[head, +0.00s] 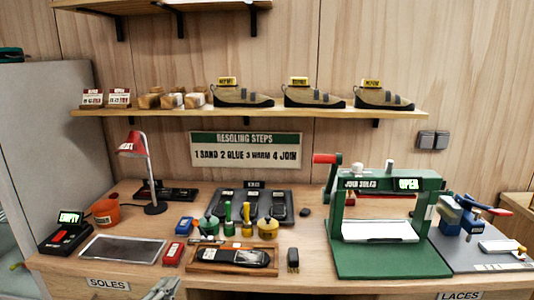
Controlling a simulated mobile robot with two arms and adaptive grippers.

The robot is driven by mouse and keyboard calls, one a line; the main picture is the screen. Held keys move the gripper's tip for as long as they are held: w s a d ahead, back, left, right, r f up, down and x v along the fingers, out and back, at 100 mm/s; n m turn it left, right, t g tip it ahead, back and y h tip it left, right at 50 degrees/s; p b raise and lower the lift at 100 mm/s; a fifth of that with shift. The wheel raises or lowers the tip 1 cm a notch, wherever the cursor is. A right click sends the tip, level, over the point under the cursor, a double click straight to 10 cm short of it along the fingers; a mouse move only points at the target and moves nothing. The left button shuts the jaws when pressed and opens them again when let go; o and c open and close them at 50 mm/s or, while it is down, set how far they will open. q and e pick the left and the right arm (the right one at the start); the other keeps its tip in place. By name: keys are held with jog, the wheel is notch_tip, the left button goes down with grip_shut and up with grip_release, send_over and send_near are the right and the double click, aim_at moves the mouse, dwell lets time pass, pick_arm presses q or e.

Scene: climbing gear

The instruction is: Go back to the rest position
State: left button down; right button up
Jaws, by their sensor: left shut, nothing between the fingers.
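My left gripper (165,286) shows at the bottom edge of the head view, grey, in front of the bench's front edge. It is shut and empty, and most of its arm is out of the picture. It is apart from the things on the bench; the nearest are a wooden tray (193,268) holding a black sole (234,257) and a red box (173,253). My right gripper is not in view.
The wooden bench (310,283) carries a green press (385,262) marked OPEN, a grey mat (121,249), a red lamp (133,144), an orange pot (105,211), a display reading EMPTY (70,217) and a blue vise (463,215). Shoes stand on a shelf (180,112) above.

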pick_arm(q)
jog(key=s+a+f+n+g+y, duration=0.1)
jog(key=s+a+f+n+g, duration=0.2)
jog(key=f, duration=0.9)
jog(key=s+f+n+g+y, duration=0.2)
jog(key=s+f, duration=0.2)
jog(key=f, duration=0.7)
jog(key=s+a+f+n+g+y, duration=0.1)
jog(key=s+a+f+n+g, duration=0.2)
jog(key=f, duration=0.9)
jog(key=s+d+f+n+g, duration=0.2)
jog(key=s+f, duration=0.6)
jog(key=s, duration=0.2)
jog(key=s+d+f+n+g, duration=0.1)
jog(key=s+f+g, duration=0.2)
jog(key=s+f, duration=0.65)
jog(key=s+d+f+n+g, duration=0.1)
jog(key=s+d+f+g, duration=0.1)
jog(key=s, duration=0.8)
jog(key=s+d+f+n+g, duration=0.2)
jog(key=s+f, duration=0.1)
jog(key=s, duration=0.8)
